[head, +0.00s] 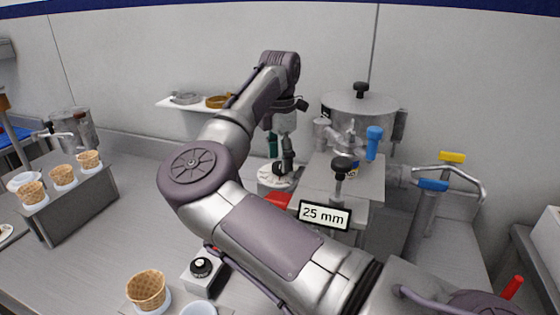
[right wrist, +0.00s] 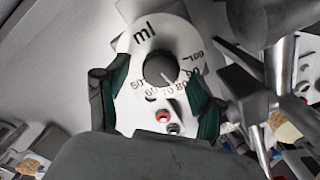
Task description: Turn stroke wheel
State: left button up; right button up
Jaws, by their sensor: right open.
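The stroke wheel shows in the right wrist view as a dark round knob (right wrist: 158,68) on a white dial plate (right wrist: 140,38) marked "ml", with numbers from 50 to 100. A light pointer line on the knob points near 80. The white dial (head: 272,178) also shows in the head view, partly hidden by my arm and gripper. My right gripper (head: 280,152) is over the dial, pointing down. In the right wrist view, its green-padded fingers (right wrist: 160,95) are open, one on each side of the knob, apart from it. My left gripper is not in view.
A "25 mm" sign (head: 325,215), a black-knobbed post (head: 342,165) and a steel hopper (head: 350,108) stand close by on the right. Cones in a stand (head: 62,175) are at left; another cone (head: 147,288) is in front.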

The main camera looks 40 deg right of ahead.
aim_at(280, 164)
notch_tip(280, 164, up, 11)
dwell(0.3)
dwell(0.5)
